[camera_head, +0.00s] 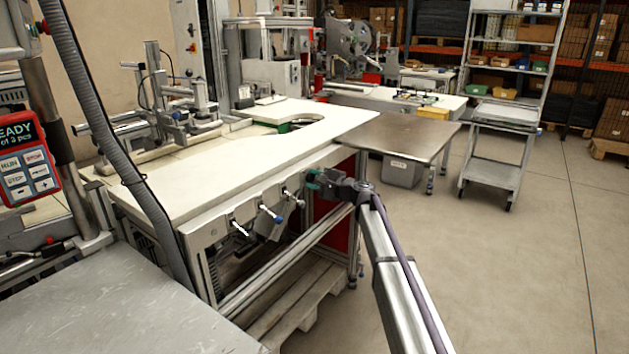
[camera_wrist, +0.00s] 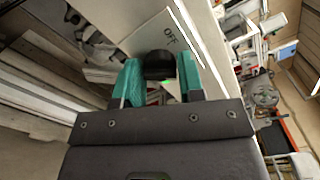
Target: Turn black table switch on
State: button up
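The black switch (camera_wrist: 160,65) is a rounded black knob on a pale panel (camera_wrist: 140,38) in the wrist view. The word OFF is printed on the panel beside it. A small green glow shows just below the knob. The switch is hidden there.
A metal table (camera_head: 405,135) adjoins at the right. A wooden pallet (camera_head: 295,305) lies below.

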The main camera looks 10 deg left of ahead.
jog(key=o, duration=0.4)
jog(key=v, duration=1.1)
jog(key=shift+w+a, duration=0.1)
jog(key=s+d+f+n+g+h, duration=0.2)
jog(key=s+f+n+g+h, duration=0.55)
jog(key=s, duration=0.85)
jog(key=s+d+f+n+h, duration=0.1)
jog(key=s+d+f+h, duration=0.3)
jog(key=s, duration=0.5)
jog(key=s+d+f+n+g+h, duration=0.1)
jog(key=s+d+f+h, duration=0.1)
jog(key=s+d, duration=0.5)
jog(key=s+d+f+n+h, duration=0.15)
jog(key=s+d+f, duration=0.25)
jog(key=s, duration=0.6)
jog(key=shift+h, duration=0.4)
notch_tip(320, 180, up, 22)
jog(key=p, duration=2.1)
jog(key=shift+w+d, duration=0.15)
jog(key=shift+d, duration=0.05)
